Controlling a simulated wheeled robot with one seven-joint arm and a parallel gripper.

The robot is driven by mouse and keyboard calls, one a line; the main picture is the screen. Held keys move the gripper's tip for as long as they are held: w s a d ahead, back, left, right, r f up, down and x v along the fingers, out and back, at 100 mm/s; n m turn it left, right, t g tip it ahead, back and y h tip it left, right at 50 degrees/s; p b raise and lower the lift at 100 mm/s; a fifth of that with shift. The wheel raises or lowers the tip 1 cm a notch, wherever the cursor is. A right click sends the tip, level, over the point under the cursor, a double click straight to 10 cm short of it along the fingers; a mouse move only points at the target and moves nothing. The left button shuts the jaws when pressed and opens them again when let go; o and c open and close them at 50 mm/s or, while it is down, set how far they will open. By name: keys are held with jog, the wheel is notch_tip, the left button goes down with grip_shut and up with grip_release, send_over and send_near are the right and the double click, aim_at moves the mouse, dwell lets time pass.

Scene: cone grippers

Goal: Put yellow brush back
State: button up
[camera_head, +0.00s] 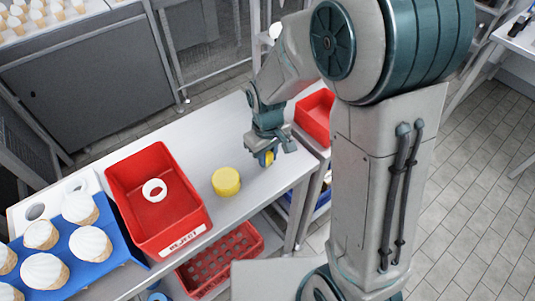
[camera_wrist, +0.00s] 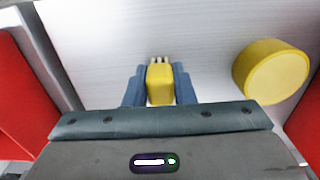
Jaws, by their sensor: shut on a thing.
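The yellow brush (camera_wrist: 160,86) is between the two blue fingers of my gripper (camera_wrist: 160,78) in the wrist view. Its pale bristle end points away from the palm. My gripper is shut on it. In the head view, my gripper (camera_head: 267,152) is over the right end of the white table (camera_head: 205,150), with a bit of the brush (camera_head: 268,158) showing below it. I cannot tell whether the brush touches the table. A yellow cylinder (camera_head: 226,181) stands on the table just left of my gripper; it also shows in the wrist view (camera_wrist: 272,72).
A red REJECT bin (camera_head: 185,233) with a white ring (camera_head: 155,190) in it is left of the cylinder. A blue tray (camera_head: 75,262) holds several white-topped cones. Another red bin (camera_head: 314,116) stands beyond the table's right end. A red crate (camera_head: 218,262) is below.

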jog(key=shift+f, duration=0.2)
jog(key=o, duration=1)
jog(key=shift+c, duration=0.2)
jog(key=shift+r, duration=0.1)
notch_tip(320, 180, up, 12)
jog(key=s+d+r+m+t, duration=0.2)
jog(key=s+d+m, duration=0.4)
jog(key=s+d, duration=0.6)
jog(key=shift+s+r+m+t, duration=0.2)
jog(key=shift+r+m+t, duration=0.1)
jog(key=shift+m+t, duration=0.15)
